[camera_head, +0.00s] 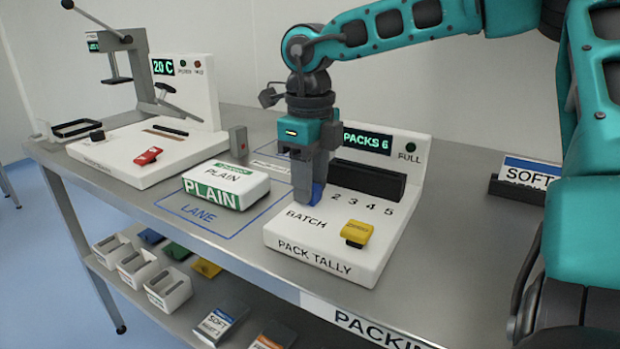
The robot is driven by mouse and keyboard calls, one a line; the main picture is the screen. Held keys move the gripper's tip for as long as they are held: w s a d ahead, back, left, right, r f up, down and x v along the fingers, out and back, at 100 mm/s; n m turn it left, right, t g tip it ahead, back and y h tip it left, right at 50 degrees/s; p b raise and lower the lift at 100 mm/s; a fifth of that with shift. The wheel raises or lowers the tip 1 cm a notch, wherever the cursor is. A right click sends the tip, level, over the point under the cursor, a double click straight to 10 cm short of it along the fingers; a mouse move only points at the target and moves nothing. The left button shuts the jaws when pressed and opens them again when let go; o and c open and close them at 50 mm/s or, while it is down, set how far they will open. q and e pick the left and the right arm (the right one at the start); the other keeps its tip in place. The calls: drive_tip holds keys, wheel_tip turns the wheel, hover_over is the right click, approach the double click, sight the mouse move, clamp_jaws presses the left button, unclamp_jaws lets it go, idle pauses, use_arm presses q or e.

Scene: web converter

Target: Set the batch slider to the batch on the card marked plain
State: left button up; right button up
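The pack tally unit (305,257) is a white box with a BATCH label, a dark slot and the digits 2, 3, 4 and 5. A blue knob (318,193), apparently the batch slider, shows at the left end of the digit row. My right gripper (308,190) points down at the knob, its grey fingers partly covering it. I cannot tell whether they are shut on it. A white pack marked PLAIN (225,184) lies in the LANE area to the left. I see no readable batch card marked plain. My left gripper is not in view.
The unit's display (367,141) reads PACKS 6. A yellow knob (356,232) sits at its front right. A SOFT card (528,172) stands in a dark holder at the right. A white machine with a red knob (148,156) stands left. Bins (165,285) are on the lower shelf.

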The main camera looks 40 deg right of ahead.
clamp_jaws()
drive_tip(key=shift+s+d, duration=0.25)
drive_tip(key=shift+s, duration=0.5)
drive_tip(key=shift+s+d, duration=0.2)
drive_tip(key=shift+s, duration=0.5)
drive_tip(key=shift+o, duration=2.2)
unclamp_jaws()
drive_tip(key=shift+r, duration=0.1)
